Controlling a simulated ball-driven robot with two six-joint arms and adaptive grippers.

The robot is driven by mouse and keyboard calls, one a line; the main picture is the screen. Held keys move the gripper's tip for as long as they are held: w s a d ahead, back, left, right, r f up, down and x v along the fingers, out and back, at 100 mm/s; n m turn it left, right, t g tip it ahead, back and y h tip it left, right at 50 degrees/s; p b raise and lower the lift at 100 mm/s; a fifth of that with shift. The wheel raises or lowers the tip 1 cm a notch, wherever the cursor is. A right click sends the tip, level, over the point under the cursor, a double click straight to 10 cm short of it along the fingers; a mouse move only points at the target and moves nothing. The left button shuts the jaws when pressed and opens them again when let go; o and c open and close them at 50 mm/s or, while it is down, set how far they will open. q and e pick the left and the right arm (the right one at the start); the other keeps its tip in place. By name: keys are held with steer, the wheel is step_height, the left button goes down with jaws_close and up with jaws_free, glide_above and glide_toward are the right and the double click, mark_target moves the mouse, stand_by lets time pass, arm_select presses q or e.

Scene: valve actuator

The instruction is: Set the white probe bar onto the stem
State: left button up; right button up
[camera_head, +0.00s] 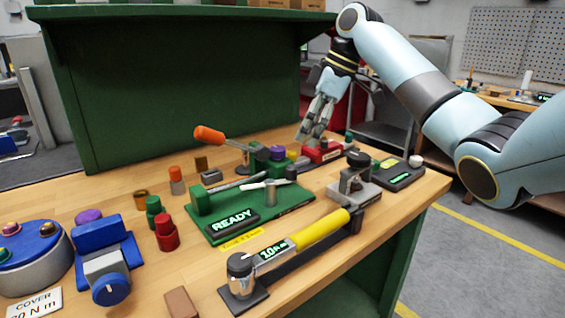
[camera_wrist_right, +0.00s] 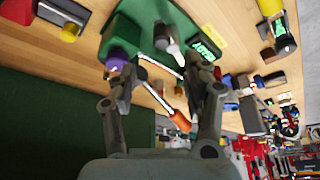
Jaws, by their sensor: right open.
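The white probe bar (camera_head: 262,185) is a thin pale bar at the middle of the green READY fixture (camera_head: 300,212). In the right wrist view the pale bar (camera_wrist_right: 160,66) shows beyond the fingers. My right gripper (camera_head: 314,126) is open and points down over the back right of the bench, behind the fixture and apart from the bar. Its fingers (camera_wrist_right: 162,78) show nothing held between them. My left gripper is out of view.
An orange-handled lever (camera_head: 208,135), a purple knob (camera_head: 277,153) and a red block (camera_head: 322,151) stand close around the right gripper. A yellow-handled torque wrench (camera_head: 320,228) lies in front. A green panel (camera_head: 180,95) rises behind.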

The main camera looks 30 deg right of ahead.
mark_target(292, 166)
steer(key=x, duration=0.4)
steer(key=shift+s+a+f, duration=0.2)
steer(key=shift+f, duration=0.15)
steer(key=x, duration=0.4)
steer(key=shift+w+f, duration=0.1)
steer(key=shift+w, duration=0.1)
steer(key=shift+w+a+f, duration=0.1)
steer(key=shift+a+f, duration=0.1)
steer(key=shift+f, duration=0.3)
steer(key=c, duration=0.6)
jaws_close()
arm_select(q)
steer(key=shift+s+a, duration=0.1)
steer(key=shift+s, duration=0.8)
